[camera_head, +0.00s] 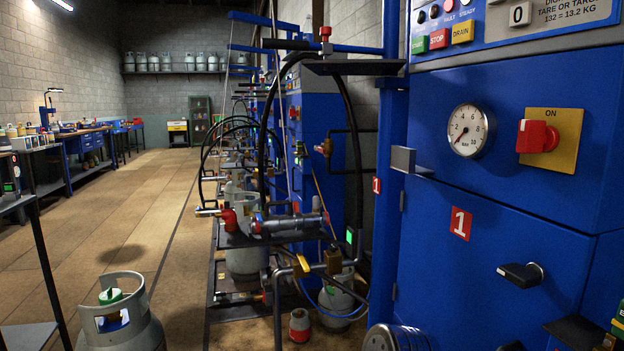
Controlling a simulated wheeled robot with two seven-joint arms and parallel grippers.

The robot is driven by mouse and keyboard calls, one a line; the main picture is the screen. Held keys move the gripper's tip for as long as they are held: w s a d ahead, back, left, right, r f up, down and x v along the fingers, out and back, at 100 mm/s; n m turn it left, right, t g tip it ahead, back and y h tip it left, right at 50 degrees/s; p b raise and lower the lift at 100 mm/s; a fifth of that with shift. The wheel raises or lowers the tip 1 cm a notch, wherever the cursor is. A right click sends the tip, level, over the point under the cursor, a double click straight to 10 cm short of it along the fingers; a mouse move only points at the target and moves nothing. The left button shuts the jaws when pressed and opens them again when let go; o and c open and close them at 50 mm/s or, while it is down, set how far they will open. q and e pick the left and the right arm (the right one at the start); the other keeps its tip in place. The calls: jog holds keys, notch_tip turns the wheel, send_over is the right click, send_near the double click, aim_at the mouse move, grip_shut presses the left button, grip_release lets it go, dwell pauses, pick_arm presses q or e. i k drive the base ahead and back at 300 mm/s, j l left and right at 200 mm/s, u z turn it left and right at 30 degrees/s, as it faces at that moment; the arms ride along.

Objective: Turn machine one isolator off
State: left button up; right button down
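The isolator is a red rotary switch (536,136) on a yellow plate (564,154) marked ON, at the right on the blue front of machine one (505,206). Its red knob sticks out to the left of the plate's middle. A red label with a white 1 (461,223) is on the panel below and left of it. Neither of my grippers can be made out in this view, and nothing is seen touching the switch.
A round pressure gauge (468,131) is left of the switch, and a black handle (521,275) sticks out below. Pipes, hoses and a metal shelf (354,67) crowd the middle. A grey gas cylinder (122,315) stands at the lower left. The aisle floor (130,215) is mostly clear.

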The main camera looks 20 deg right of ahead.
aim_at(533, 135)
jog(key=k, duration=0.95)
jog(key=k+z, duration=0.1)
jog(key=z, duration=0.4)
jog(key=k+z, duration=0.1)
jog(key=z, duration=0.35)
jog(key=l+z, duration=0.1)
jog(key=z, duration=0.4)
jog(key=i+j, duration=0.15)
jog(key=j, duration=0.15)
jog(key=i+j+z, duration=0.1)
jog(key=j, duration=0.25)
jog(key=i+j, duration=0.2)
jog(key=i+j+z, duration=0.1)
jog(key=j, duration=0.35)
jog(key=i, duration=0.25)
jog(key=u, duration=0.05)
